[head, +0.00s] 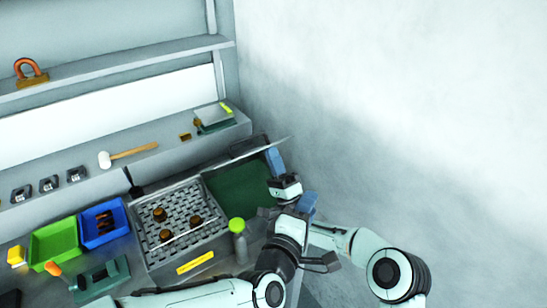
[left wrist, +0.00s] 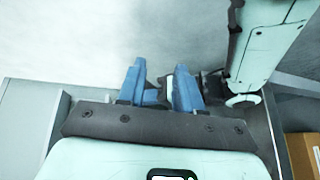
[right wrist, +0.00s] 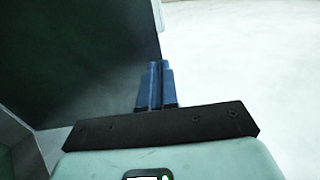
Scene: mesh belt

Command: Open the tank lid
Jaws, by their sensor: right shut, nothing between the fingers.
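The tank (head: 240,188) is in the head view right of the mesh belt, and its dark green inside shows. A thin grey panel, which looks like the lid (head: 225,163), stands raised and tilted along the tank's back side; how far it is swung is hard to tell. My right gripper (head: 275,160) is shut and empty at the right end of this panel. In the right wrist view its fingertips (right wrist: 155,68) are beside a large dark panel (right wrist: 85,60); contact is unclear. My left gripper (head: 308,204) is open and empty, right of the tank; its fingers (left wrist: 158,78) are apart.
The mesh belt (head: 146,225) carries several brown round pieces. A green-capped bottle (head: 239,248) stands in front of the tank. Blue (head: 92,240) and green (head: 45,257) bins are at left. A mallet (head: 135,151) lies on the ledge behind. A wall bounds the right side.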

